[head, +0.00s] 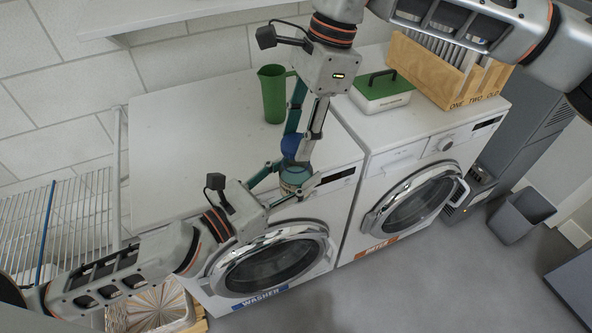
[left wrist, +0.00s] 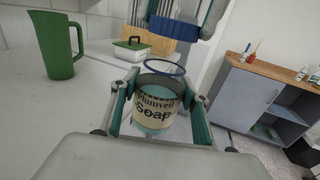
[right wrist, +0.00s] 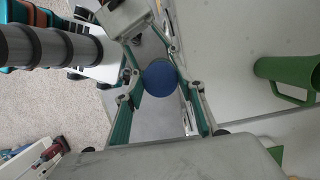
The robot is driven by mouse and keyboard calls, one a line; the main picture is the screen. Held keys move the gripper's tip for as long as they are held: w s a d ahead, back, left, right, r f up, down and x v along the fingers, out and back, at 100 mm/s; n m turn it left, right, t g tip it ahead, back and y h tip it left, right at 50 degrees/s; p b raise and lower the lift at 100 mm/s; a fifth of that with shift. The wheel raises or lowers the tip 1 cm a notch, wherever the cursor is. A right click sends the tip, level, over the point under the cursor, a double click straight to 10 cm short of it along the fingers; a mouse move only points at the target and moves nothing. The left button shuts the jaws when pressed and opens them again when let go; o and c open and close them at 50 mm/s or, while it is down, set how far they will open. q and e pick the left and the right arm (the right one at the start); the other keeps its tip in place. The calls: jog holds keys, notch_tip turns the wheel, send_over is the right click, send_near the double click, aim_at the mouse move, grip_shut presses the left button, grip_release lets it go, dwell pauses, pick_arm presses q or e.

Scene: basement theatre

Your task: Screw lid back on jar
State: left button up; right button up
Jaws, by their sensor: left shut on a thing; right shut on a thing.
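A soap jar (head: 296,176) with a cream label stands upright in front of the washer's top edge; it also shows in the left wrist view (left wrist: 156,108). My left gripper (head: 291,190) is shut around its sides. A thin blue ring (left wrist: 165,69) shows at the jar's mouth. My right gripper (head: 299,152) comes down from above, shut on the round blue lid (head: 289,146). The lid also shows in the right wrist view (right wrist: 160,77). In the left wrist view the lid (left wrist: 187,29) is above the jar, apart from it and offset to the right.
The washer top (head: 190,130) is mostly bare. A green pitcher (head: 273,94) stands at its back. A green-lidded white box (head: 381,91) and a wooden rack (head: 440,70) stand on the neighbouring machine. A wire rack (head: 55,225) is at left.

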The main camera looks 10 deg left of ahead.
aim_at(296, 176)
dwell(0.7)
jog(key=shift+f, duration=0.9)
jog(key=shift+f, duration=0.5)
